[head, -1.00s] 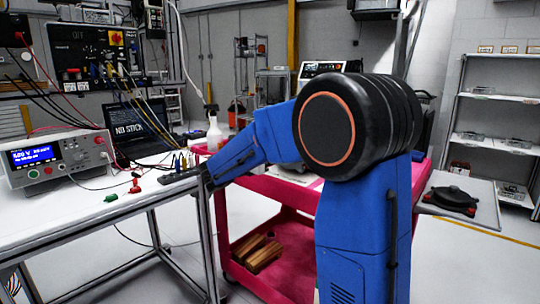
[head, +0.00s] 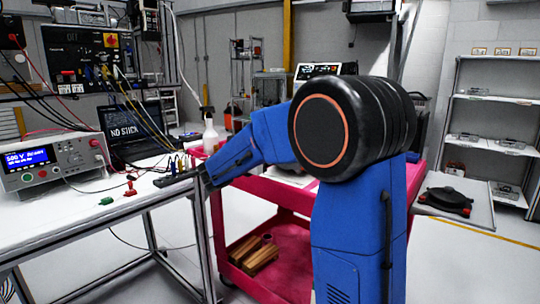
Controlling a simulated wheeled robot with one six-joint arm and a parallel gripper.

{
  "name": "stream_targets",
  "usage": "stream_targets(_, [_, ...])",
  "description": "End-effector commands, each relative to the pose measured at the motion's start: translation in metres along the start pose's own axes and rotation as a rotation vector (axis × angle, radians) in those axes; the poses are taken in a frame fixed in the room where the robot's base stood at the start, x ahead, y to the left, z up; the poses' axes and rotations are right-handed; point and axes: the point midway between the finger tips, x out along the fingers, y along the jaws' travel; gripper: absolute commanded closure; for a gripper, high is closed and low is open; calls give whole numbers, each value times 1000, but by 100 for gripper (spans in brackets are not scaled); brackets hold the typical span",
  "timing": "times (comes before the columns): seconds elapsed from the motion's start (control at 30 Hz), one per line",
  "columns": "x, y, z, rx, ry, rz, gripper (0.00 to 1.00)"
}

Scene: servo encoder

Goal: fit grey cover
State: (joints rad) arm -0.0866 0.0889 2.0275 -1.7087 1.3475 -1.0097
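I cannot make out a grey cover in this view. My blue arm stands in the middle of the picture with a large black joint, and its link slopes down left toward the right end of the white bench (head: 100,215). My gripper cannot be made out at the end of that link. A dark strip (head: 172,179) lies at the bench's right end, with small coloured plugs just behind it. A black round device (head: 447,200) with small red parts sits on a grey surface (head: 462,217) at the right.
A bench power supply (head: 55,158), a laptop (head: 130,125) and red and green clips lie on the bench, with loose cables. A spray bottle (head: 211,137) stands behind. A red cart (head: 285,225) holds wooden blocks (head: 252,250) on its lower shelf. Shelving (head: 497,119) stands right.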

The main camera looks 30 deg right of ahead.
Motion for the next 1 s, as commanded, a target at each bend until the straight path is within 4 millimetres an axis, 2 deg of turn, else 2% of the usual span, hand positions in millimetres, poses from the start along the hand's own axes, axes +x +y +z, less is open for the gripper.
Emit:
stream_targets(0.77, [5, 0, 1, 1, -2, 0, 100])
stream_targets(0.8, [5, 0, 1, 1, -2, 0, 71])
stream_targets(0.87, [5, 0, 1, 1, -2, 0, 56])
stream_targets(0.9, [5, 0, 1, 1, -2, 0, 54])
stream_targets(1.0, [5, 0, 1, 1, -1, 0, 54])
